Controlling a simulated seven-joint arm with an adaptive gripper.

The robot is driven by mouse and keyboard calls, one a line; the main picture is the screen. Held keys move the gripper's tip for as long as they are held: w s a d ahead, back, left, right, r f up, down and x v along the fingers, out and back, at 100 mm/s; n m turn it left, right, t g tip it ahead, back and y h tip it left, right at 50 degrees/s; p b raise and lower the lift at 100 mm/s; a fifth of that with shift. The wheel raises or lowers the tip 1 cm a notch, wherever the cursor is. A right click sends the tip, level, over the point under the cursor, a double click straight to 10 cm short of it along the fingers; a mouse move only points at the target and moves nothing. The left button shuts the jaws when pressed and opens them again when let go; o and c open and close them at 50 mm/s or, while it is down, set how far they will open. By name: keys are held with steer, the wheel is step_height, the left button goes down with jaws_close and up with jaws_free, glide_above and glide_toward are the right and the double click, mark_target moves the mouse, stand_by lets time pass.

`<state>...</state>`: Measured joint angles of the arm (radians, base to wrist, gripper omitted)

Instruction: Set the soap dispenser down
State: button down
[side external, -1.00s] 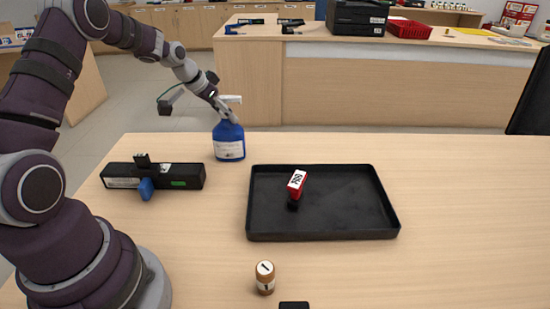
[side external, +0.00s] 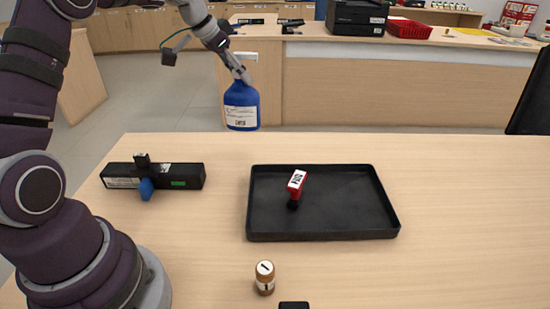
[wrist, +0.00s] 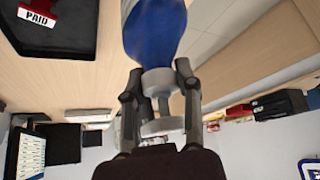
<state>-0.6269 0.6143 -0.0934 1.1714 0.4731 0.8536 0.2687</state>
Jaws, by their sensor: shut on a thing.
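The soap dispenser (side external: 242,108) is a blue bottle with a white label and a pale pump top. My gripper (side external: 243,76) is shut on its pump neck. In the side view the bottle hangs upright, or nearly so, near the far edge of the counter, and looks raised off the surface. In the wrist view my gripper (wrist: 160,84) has one finger on each side of the white pump neck, and the blue bottle (wrist: 155,30) extends past the fingertips. The bottle's far end is cut off in that view.
A black tray (side external: 350,232) holds a red PAID stamp (side external: 298,184). A black device (side external: 185,176) with a blue knob (side external: 146,188) lies left of the tray. A small brown bottle (side external: 265,278) stands in front. The counter (side external: 460,215) right of the tray is clear.

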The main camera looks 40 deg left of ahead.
steer(key=d+m+g+h, duration=0.25)
steer(key=d+m, duration=0.45)
steer(key=d, duration=1.2)
steer(key=s+d+m+g+h, duration=0.2)
steer(key=s+d+m, duration=0.35)
steer(key=d, duration=0.45)
steer(key=s+d+m+g+h, duration=0.15)
steer(key=s+d+m, duration=0.35)
steer(key=d, duration=0.5)
step_height(320, 180, down, 10)
steer(key=n, duration=0.1)
steer(key=shift+s+d+g, duration=0.25)
steer(key=shift+s+g, duration=0.05)
steer(key=shift+s, duration=0.15)
steer(key=c, duration=0.8)
jaws_free()
